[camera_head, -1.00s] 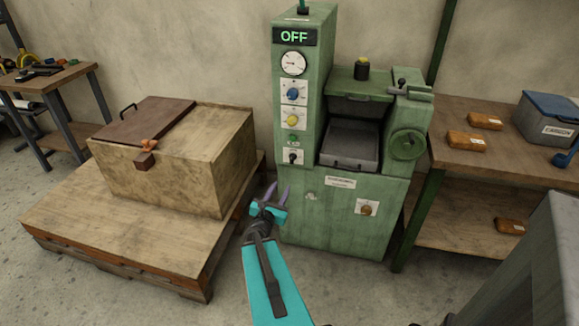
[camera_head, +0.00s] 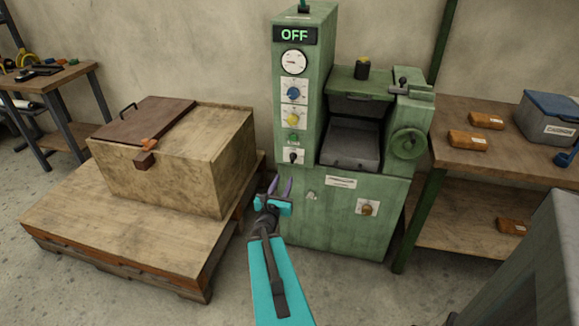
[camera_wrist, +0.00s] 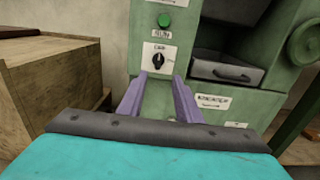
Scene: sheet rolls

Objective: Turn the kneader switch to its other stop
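The green machine (camera_head: 345,215) stands against the wall with an OFF display at its top. Its left column carries a small black rotary switch (camera_head: 293,157) on a white plate, under a green button. The switch also shows in the wrist view (camera_wrist: 158,62), its pointer about upright. I cannot read its small label surely. My gripper (camera_head: 280,185) is in front of the column, below and left of the switch in the head view. In the wrist view its two purple fingers (camera_wrist: 160,80) are apart and empty, with the switch beyond and between their tips, apparently not touched.
A blue knob (camera_head: 293,93) and a yellow knob (camera_head: 293,119) sit above the switch. A brass-coloured knob (camera_head: 367,208) is on the lower front. A wooden box (camera_head: 190,165) on a pallet stands left; a handwheel (camera_head: 407,145) and shelf bench (camera_head: 490,165) are right.

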